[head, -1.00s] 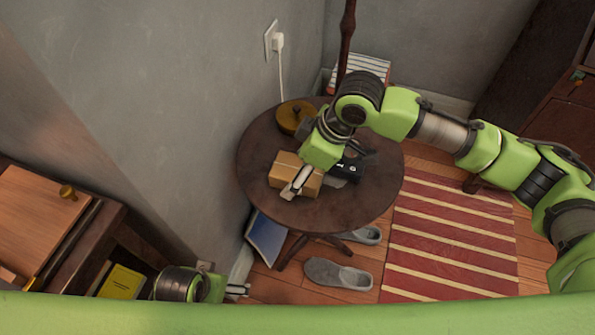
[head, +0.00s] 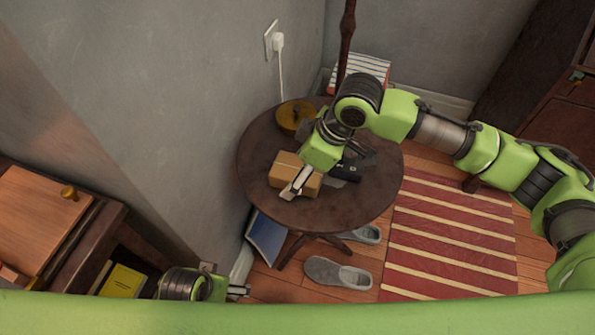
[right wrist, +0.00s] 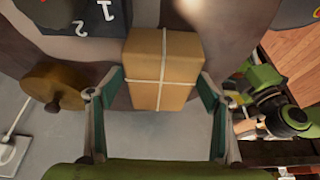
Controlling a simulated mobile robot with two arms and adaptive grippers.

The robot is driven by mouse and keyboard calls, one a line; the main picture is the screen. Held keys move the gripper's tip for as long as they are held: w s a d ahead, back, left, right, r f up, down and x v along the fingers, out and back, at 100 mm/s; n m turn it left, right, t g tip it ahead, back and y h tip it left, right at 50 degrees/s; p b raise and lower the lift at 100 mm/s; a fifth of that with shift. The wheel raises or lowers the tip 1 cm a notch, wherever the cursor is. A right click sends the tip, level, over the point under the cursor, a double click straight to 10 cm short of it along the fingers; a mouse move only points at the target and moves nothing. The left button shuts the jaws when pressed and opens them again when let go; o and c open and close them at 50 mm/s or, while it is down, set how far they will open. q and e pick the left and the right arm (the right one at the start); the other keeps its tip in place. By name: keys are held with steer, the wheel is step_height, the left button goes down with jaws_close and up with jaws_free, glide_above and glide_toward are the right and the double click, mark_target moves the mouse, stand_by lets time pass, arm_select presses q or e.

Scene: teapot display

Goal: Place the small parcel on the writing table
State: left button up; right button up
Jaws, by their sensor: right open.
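The small parcel (head: 286,168), a brown box tied with white string, lies on the round dark table (head: 262,150). In the right wrist view the parcel (right wrist: 162,62) is between and just ahead of the spread fingers of my right gripper (right wrist: 161,82). My right gripper (head: 316,172) is open over the round table, one finger in front of the parcel in the head view. A wooden desk (head: 85,235) at the left, with a slanted board and brass knob, looks like the writing table. My left gripper (head: 238,291) is low near this desk; its finger opening is unclear.
A brass pot-like object (head: 292,117) and a black numbered item (head: 349,170) share the round table with the parcel. Grey slippers (head: 338,273) and a blue book (head: 266,240) are on the floor below. A striped rug (head: 455,240) lies right. A grey wall stands behind.

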stand_by(0.8)
steer(key=c, duration=1.5)
